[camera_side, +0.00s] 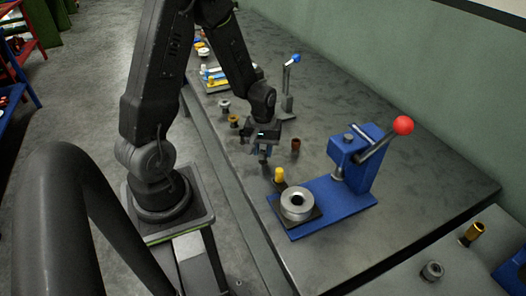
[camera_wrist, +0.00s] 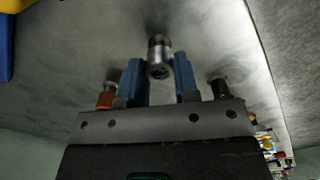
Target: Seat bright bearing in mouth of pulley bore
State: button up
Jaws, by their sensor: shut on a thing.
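My gripper (camera_side: 263,151) hangs above the bench in the side view, behind and to the left of the blue press. In the wrist view its two blue fingers (camera_wrist: 158,68) are shut on a bright metal bearing (camera_wrist: 159,50), a short cylinder with a dark hole in its near end. In the side view the bearing is too small and covered to make out. The silver pulley (camera_side: 297,203) lies flat on a dark pad on the press base, its dark bore facing up. The gripper is apart from the pulley.
The blue press (camera_side: 352,165) has a red-knobbed lever. A yellow-topped piece (camera_side: 279,175) stands close behind the pulley. A copper bushing (camera_side: 295,144) stands right of my gripper; a brass one (camera_side: 233,120) and a grey one (camera_side: 224,105) stand left. A blue-knobbed lever tool (camera_side: 289,85) stands behind.

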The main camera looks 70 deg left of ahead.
jog(key=shift+r, duration=0.15)
notch_tip(320, 180, up, 4)
jog(key=shift+f, duration=0.1)
jog(key=s+a+r, duration=0.7)
jog(key=s, duration=0.1)
jog(key=w+d+r+m, duration=0.25)
jog(key=d+m, duration=0.25)
jog(key=d, duration=0.3)
jog(key=w+d+r+m, duration=0.1)
jog(key=w+d+m, duration=0.25)
jog(key=d, duration=0.45)
send_over(297, 201)
jog(key=shift+m, duration=0.25)
notch_tip(297, 201, down, 7)
jog(key=shift+f, duration=2.2)
jog(key=shift+f, duration=0.1)
